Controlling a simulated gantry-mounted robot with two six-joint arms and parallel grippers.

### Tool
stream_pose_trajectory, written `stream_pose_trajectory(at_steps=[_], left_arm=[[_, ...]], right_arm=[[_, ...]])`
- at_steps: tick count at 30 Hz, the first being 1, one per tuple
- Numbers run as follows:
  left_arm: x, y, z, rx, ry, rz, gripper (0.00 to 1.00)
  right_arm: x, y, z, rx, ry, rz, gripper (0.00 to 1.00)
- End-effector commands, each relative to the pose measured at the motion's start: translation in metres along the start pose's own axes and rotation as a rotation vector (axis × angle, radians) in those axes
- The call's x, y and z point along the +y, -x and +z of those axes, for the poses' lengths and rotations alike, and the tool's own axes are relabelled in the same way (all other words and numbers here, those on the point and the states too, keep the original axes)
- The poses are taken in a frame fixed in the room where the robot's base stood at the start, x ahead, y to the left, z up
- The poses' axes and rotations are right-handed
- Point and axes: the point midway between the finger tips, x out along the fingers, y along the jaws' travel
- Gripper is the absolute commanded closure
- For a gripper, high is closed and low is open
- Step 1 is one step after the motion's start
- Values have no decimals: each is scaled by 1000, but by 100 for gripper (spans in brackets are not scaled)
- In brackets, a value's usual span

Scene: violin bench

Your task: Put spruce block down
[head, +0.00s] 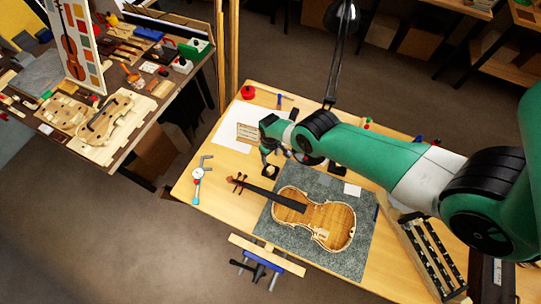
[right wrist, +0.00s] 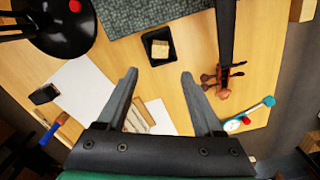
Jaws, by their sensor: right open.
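The spruce block (right wrist: 160,49) is a small pale block in the right wrist view. It rests on a small black square pad (right wrist: 151,60), beside the grey mat (right wrist: 170,10). My right gripper (right wrist: 160,76) is open, with its fingers apart and nothing between them. The block lies beyond the fingertips in that view, apart from both fingers. In the head view the right gripper (head: 273,160) hangs over the bench near the black pad (head: 270,171). The block is too small to make out clearly there. My left gripper is not in view.
The violin (head: 315,218) lies on the grey mat (head: 345,262), its neck pointing left. White paper (head: 229,128) lies behind the gripper. A dial gauge (head: 197,176) lies near the bench's left edge. A rack (head: 425,255) stands at right. A black lamp (head: 342,20) rises behind.

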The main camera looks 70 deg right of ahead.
Motion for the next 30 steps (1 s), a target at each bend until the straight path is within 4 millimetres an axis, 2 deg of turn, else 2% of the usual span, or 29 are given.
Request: stream_pose_trajectory(at_steps=[1,3,16,17,20,23,24,26,27,29,30], left_arm=[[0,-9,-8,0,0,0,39],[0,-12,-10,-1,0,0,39],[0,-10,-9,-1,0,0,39],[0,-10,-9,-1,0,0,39],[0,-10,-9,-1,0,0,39],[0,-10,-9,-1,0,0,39],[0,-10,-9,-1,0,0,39],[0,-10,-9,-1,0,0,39],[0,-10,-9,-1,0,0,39],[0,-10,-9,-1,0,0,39],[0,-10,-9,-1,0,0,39]], right_arm=[[0,13,1,-1,0,0,32],[0,16,1,-2,0,0,32],[0,15,-1,3,1,0,32],[-1,16,-5,12,3,1,32],[-8,32,-38,98,21,6,32],[-28,76,-105,286,59,11,32],[-41,104,-135,383,79,9,32],[-65,154,-178,542,110,0,32],[-83,192,-202,650,130,-10,32],[-110,253,-229,810,157,-30,32],[-128,296,-241,915,175,-48,32]])
